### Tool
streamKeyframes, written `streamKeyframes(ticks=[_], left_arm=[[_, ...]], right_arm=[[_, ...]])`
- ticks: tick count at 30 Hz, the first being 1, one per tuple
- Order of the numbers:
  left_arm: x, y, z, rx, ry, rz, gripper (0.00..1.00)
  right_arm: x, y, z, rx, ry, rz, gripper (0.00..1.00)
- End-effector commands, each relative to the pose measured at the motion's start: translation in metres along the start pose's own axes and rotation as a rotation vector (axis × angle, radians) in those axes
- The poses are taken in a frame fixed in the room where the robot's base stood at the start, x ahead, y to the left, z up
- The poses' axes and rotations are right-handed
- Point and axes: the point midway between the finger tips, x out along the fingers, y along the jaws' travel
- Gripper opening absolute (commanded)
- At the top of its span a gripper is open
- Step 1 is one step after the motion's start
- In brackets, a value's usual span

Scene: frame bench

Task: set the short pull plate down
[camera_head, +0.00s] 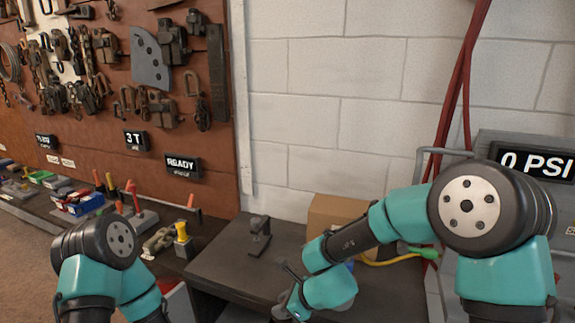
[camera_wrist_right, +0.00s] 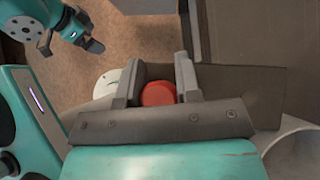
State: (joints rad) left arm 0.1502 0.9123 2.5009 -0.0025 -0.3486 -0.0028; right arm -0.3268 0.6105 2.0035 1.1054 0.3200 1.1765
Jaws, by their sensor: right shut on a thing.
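My right gripper (camera_wrist_right: 159,82) reaches down past the front of the dark bench (camera_head: 225,262). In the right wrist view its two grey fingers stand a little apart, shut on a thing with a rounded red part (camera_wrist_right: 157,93). I take this to be the short pull plate, though its plate shape is not clear and the rest is hidden. In the head view the gripper is at the bottom edge and what it holds cannot be made out. My left gripper (camera_wrist_right: 70,42) shows at the upper left of the wrist view, its dark fingers apart and nothing visible between them.
A small dark bracket (camera_head: 259,236) stands on the bench, with a cardboard box (camera_head: 335,212) behind. The bench top left of the bracket is bare. A tool board (camera_head: 110,120) hangs at the left above a shelf of tools. A grey "0 PSI" unit (camera_head: 500,150) stands right.

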Motion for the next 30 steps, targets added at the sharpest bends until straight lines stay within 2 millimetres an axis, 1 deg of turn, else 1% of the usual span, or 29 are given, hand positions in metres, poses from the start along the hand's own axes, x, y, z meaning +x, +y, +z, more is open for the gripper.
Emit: streamKeyframes(ticks=[4, 5, 14, 18, 22, 23, 27, 30], left_arm=[[0.000, 0.000, 0.000, 0.000, 0.000, 0.000, 1.00], [0.000, 0.000, 0.000, 0.000, 0.000, 0.000, 1.00], [0.000, 0.000, 0.000, 0.000, 0.000, 0.000, 1.00], [0.000, 0.000, 0.000, 0.000, 0.000, 0.000, 1.00], [0.000, 0.000, 0.000, 0.000, 0.000, 0.000, 1.00], [0.000, 0.000, 0.000, 0.000, 0.000, 0.000, 1.00], [0.000, 0.000, 0.000, 0.000, 0.000, 0.000, 1.00], [0.000, 0.000, 0.000, 0.000, 0.000, 0.000, 1.00]], right_arm=[[-0.004, 0.011, -0.002, 0.001, -0.001, -0.001, 0.00], [-0.004, 0.011, -0.002, 0.001, -0.001, -0.002, 0.00], [0.006, -0.017, 0.004, 0.000, -0.002, -0.002, 0.00], [0.011, -0.033, 0.007, -0.002, -0.002, -0.003, 0.00], [0.015, -0.044, 0.010, 0.000, -0.002, -0.002, 0.00], [0.015, -0.046, 0.010, 0.001, -0.002, -0.002, 0.00], [0.013, -0.039, 0.009, -0.001, -0.001, -0.001, 0.00], [0.013, -0.038, 0.008, 0.000, -0.001, -0.001, 0.00]])
